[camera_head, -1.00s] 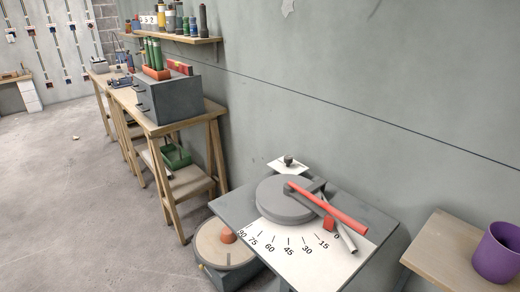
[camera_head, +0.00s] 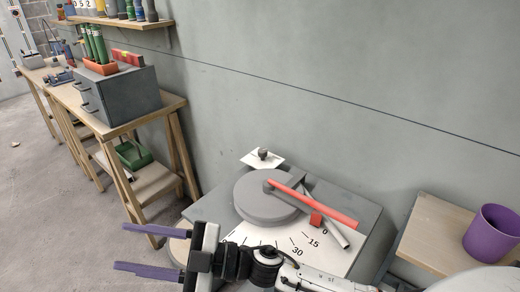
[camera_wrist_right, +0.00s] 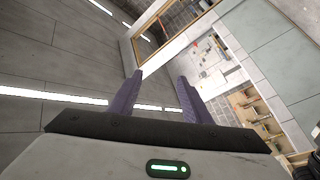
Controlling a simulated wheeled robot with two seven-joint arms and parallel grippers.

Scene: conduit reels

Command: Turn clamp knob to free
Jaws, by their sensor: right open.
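A small dark knob (camera_head: 263,153) stands on a white plate (camera_head: 254,163) at the back edge of the grey bending table (camera_head: 372,222). I cannot read its setting. In front of it are a round grey disc (camera_head: 262,204), a red lever (camera_head: 318,206) and a pale pipe (camera_head: 331,233) over an angle scale. My right gripper (camera_head: 119,246) is open and empty at the lower left, its purple fingers pointing left, well apart from the knob. Its fingers also show in the right wrist view (camera_wrist_right: 158,92), with nothing between them. My left gripper is not in view.
A purple pot (camera_head: 492,234) stands on a wooden surface (camera_head: 430,236) at the right. A wooden bench (camera_head: 174,108) with a grey drawer box (camera_head: 118,97) stands at the left. My right arm covers the table's front part. The wall rises close behind.

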